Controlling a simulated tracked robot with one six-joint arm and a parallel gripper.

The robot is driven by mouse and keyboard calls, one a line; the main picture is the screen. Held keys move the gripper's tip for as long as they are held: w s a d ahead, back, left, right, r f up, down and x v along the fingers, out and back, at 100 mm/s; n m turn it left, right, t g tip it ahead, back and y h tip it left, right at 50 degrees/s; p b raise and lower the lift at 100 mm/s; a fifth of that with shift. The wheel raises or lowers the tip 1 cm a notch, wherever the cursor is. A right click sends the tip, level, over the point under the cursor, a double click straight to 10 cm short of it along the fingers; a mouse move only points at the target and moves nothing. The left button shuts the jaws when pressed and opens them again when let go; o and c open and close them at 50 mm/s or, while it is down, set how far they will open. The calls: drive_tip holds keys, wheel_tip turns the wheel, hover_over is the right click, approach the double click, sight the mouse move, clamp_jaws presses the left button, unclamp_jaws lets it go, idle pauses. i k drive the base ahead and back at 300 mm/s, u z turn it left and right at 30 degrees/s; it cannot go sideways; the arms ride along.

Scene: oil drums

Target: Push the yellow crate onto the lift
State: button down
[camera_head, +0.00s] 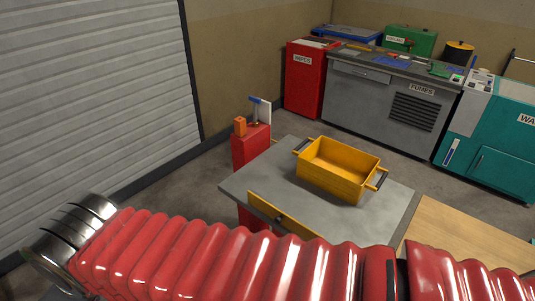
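The yellow crate (338,169) is an open, empty-looking box with dark handles at both ends. It sits upright on a grey flat top (268,170), toward its back right part. A yellow strip (280,216) with a dark fitting runs along the front of this top. A red post (250,146) stands at its left, carrying an orange block and a blue-topped piece. I cannot tell for sure which of these is the lift. My red ribbed arm crosses the bottom and hides the area below the top.
A wooden surface (450,238) lies at the right, close to the grey top. Behind stand a red bin (306,81), a grey workbench (385,105) and a teal cabinet (495,140). A shutter (85,100) fills the left. Bare floor shows left of the red post.

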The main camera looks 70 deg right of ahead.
sight(344, 172)
drive_tip(key=z, duration=0.25)
drive_tip(key=i, duration=0.75)
drive_tip(key=z, duration=0.95)
drive_tip(key=i, duration=0.8)
drive_tip(key=z, duration=0.45)
